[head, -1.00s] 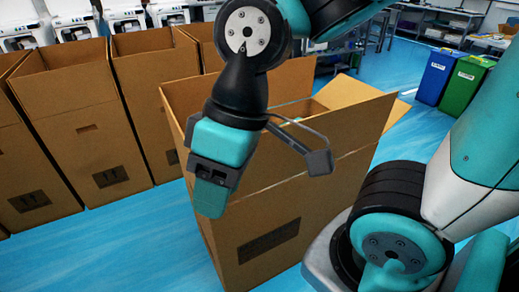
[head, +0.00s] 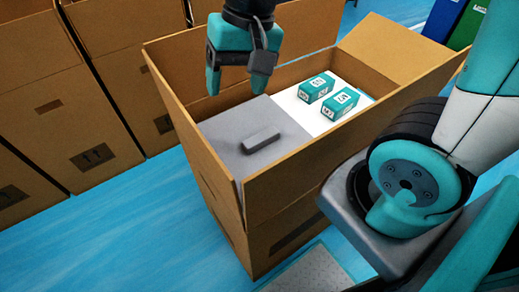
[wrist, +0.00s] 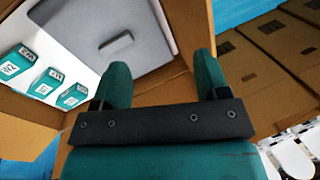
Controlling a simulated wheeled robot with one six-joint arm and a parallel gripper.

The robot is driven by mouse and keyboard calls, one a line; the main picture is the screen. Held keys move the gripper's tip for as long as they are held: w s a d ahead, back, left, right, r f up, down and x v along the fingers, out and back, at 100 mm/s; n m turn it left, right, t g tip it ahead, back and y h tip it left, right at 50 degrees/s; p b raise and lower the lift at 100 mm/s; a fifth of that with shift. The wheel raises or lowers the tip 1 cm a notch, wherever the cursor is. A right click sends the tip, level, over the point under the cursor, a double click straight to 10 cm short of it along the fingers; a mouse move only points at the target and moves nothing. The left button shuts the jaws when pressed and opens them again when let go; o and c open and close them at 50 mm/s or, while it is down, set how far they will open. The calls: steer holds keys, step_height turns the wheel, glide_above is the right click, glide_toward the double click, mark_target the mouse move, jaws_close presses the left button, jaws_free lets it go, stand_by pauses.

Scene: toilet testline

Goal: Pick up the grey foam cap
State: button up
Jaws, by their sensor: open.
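The grey foam cap (head: 240,138) is a flat grey slab with a raised bar handle (head: 261,140) on top. It lies inside the left part of the open cardboard box (head: 292,168). In the wrist view the cap (wrist: 85,35) and its handle (wrist: 116,45) show beyond the fingers, up and to the left. My gripper (head: 236,88) has teal fingers pointing down, above the box and at the far side of the cap, apart from it. In the wrist view my gripper (wrist: 162,85) is open with nothing between its fingers.
Teal and white small boxes (head: 316,88) (head: 341,104) stand on a white surface (head: 312,118) right of the cap. The box walls rise around the cap. More cardboard boxes (head: 75,95) stand at the left. Blue (head: 443,18) and green bins (head: 466,24) stand at back right.

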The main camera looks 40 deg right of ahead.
steer(key=w+d+f+m+h+b, duration=0.1)
steer(key=w+d+f+m+b, duration=0.2)
steer(key=w+d+f+m, duration=0.5)
steer(key=m+h+b, duration=0.2)
steer(key=m+b, duration=0.2)
steer(key=m, duration=0.3)
glide_above(261, 137)
steer(key=f, duration=1.8)
steer(key=shift+s+f, duration=0.2)
steer(key=shift+s, duration=0.05)
steer(key=shift+w+f, duration=0.15)
steer(key=shift+f, duration=1.45)
steer(key=shift+w+f, duration=0.15)
steer(key=shift+f, duration=1.4)
jaws_close()
steer(key=shift+r, duration=0.1)
